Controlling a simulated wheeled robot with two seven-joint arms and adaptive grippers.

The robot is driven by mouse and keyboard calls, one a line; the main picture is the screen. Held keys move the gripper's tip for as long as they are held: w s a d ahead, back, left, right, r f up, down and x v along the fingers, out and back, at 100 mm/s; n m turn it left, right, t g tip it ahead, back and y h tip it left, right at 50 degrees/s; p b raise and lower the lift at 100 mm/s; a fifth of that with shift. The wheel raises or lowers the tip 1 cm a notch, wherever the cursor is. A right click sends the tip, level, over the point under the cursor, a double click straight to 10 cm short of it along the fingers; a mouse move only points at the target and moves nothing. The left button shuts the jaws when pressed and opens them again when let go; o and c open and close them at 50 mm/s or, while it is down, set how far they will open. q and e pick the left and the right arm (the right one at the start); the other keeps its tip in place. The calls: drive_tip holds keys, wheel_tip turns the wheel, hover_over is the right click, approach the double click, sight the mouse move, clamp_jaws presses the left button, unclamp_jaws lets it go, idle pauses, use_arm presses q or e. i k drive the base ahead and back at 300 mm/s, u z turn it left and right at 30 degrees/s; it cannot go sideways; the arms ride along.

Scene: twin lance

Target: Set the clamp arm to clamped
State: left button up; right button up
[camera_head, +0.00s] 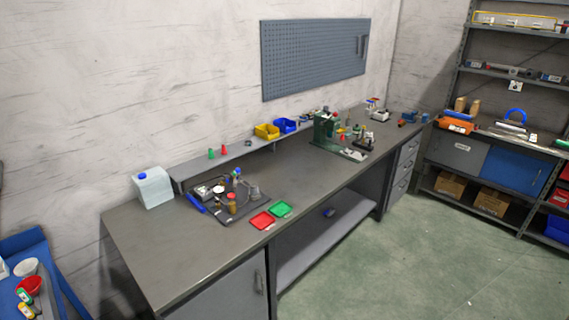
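No part I can name surely as the clamp arm shows; the devices on the workbench (140,235) are too small to tell. A green upright device (323,128) stands on a dark base plate towards the far half of the bench, with small coloured parts beside it. A nearer dark base plate (252,213) carries a grey device, a brown-orange part and a blue-topped part. Whether any clamp is open or closed cannot be told. Neither of my grippers is in view.
A translucent jug (153,187) stands at the back left. Yellow (267,131) and blue (286,125) bins sit on the raised shelf. Green floor (420,260) is clear before the bench.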

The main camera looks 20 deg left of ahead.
sight(237, 170)
drive_tip(key=i, duration=1.55)
drive_tip(key=u, duration=0.8)
